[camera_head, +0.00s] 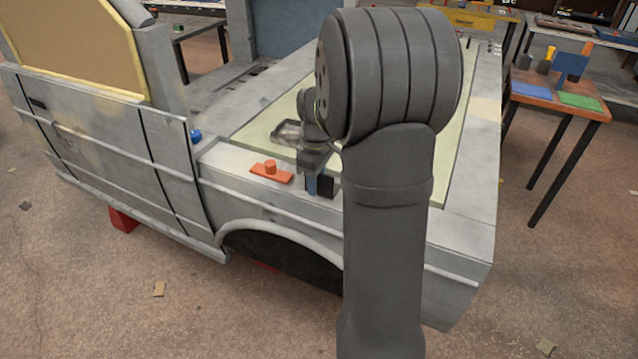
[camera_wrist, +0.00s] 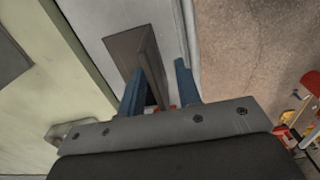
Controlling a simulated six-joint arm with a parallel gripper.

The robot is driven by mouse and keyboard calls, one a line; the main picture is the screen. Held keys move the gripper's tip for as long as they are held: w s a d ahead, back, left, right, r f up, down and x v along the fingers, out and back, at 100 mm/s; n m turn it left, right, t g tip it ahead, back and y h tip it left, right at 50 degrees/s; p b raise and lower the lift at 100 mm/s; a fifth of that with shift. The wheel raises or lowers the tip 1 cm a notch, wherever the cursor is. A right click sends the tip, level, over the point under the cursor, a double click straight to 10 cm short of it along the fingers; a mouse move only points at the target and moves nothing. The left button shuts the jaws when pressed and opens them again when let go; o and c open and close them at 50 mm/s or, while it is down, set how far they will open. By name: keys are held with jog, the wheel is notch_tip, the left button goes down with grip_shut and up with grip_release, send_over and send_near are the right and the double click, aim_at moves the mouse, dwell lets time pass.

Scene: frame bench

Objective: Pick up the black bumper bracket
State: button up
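The black bumper bracket (camera_head: 326,187) stands on the pale fender ledge of the vehicle body, partly hidden by my arm in the head view. In the wrist view the bracket (camera_wrist: 128,48) looks dark grey-brown and L-shaped, with one flat face and an upright plate. My gripper (camera_wrist: 158,68) has two blue fingers, spread apart on either side of the upright plate. The left finger is close to the plate; a gap shows between the plate and the right finger. In the head view my gripper (camera_head: 313,184) is low at the bracket, and its far finger is hidden.
An orange part with a round knob (camera_head: 271,171) lies on the ledge to the left. A grey tray (camera_head: 286,131) lies behind on the pale green panel. A blue knob (camera_head: 195,136) is farther left. A wooden table (camera_head: 580,102) stands at right, clear of the vehicle.

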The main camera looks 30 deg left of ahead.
grip_shut()
jog(key=shift+r, duration=0.15)
